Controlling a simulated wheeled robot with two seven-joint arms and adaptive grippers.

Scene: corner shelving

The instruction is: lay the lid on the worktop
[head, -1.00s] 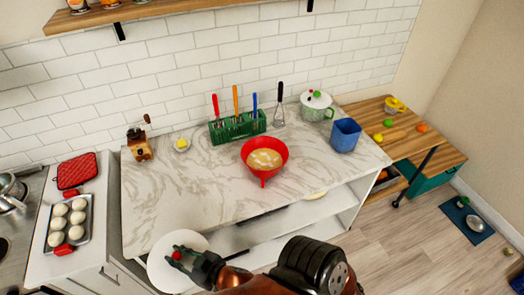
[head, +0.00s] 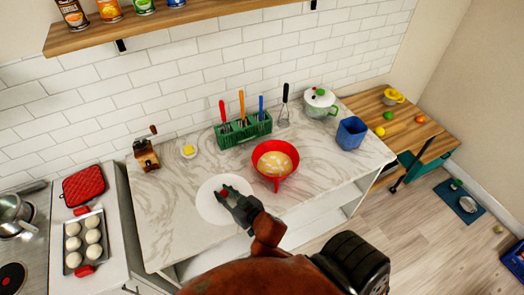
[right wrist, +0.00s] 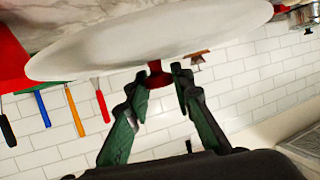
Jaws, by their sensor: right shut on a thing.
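The lid (head: 209,209) is a white round disc over the front middle of the marble worktop (head: 165,225). My right gripper (head: 229,193) is shut on its red knob. In the right wrist view the lid (right wrist: 110,50) spans the upper part of the picture, and the gripper's green fingers (right wrist: 160,78) pinch the red knob (right wrist: 156,76). Marble shows beyond the lid; I cannot tell whether the lid touches it. My left gripper is not in view.
A red pan (head: 275,160) with food stands right of the lid. Behind are a green utensil rack (head: 243,132), a wooden grinder (head: 146,155) and a butter dish (head: 188,151). A white-green pot (head: 320,103) and a blue container (head: 351,133) stand at right. The left front is clear.

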